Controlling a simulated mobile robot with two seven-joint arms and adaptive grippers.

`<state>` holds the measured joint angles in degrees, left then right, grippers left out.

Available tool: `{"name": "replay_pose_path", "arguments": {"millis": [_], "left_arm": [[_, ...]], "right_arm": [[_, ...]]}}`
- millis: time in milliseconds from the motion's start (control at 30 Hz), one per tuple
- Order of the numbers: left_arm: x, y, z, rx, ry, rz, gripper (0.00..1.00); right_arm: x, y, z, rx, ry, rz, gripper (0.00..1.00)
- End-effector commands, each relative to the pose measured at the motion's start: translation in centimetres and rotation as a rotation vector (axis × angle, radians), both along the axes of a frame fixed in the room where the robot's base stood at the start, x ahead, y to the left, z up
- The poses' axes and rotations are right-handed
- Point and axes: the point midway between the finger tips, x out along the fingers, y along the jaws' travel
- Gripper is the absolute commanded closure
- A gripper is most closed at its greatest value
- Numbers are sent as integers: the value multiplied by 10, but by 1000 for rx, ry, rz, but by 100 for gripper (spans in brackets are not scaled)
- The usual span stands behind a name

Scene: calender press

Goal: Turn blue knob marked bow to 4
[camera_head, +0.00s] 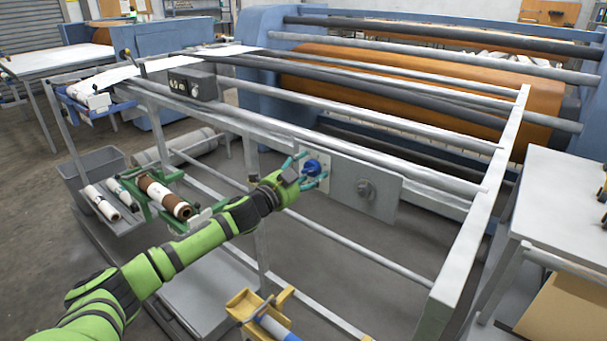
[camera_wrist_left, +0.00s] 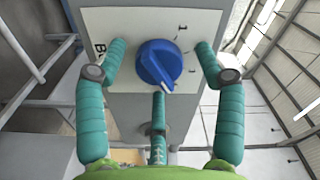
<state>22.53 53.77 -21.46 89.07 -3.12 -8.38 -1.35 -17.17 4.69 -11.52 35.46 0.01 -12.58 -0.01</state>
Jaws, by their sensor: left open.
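The blue knob (camera_head: 312,167) sits on a light plate on the frame's front rail. In the left wrist view the blue knob (camera_wrist_left: 158,62) faces me, its white pointer mark at the lower right. The plate (camera_wrist_left: 131,22) shows a letter B and small scale marks; the rest of the lettering is covered by a finger. My left gripper (camera_head: 306,172) is open around the knob. In the wrist view its teal fingers (camera_wrist_left: 160,64) stand left, right and below, with gaps at the sides. I cannot tell whether the lower finger touches the knob.
A grey control box (camera_head: 193,82) is further left on the rail. The orange roller (camera_head: 400,85) lies behind. A yellow holder (camera_head: 260,315) stands low in front.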

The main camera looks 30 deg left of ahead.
Motion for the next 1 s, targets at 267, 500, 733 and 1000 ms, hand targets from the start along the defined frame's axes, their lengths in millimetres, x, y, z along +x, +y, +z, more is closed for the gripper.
{"name": "replay_pose_path", "arguments": {"millis": [267,500,733,1000], "left_arm": [[-22,1,-3,-1,5,0,30],[-57,4,-3,-1,5,-2,30],[-87,6,-2,1,4,-1,30],[-113,8,-1,0,0,-1,30]], "right_arm": [[0,0,0,0,-1,-1,37],[0,1,0,1,-1,-1,37],[0,1,0,2,-1,-2,37],[0,1,0,2,-1,-1,37]]}}
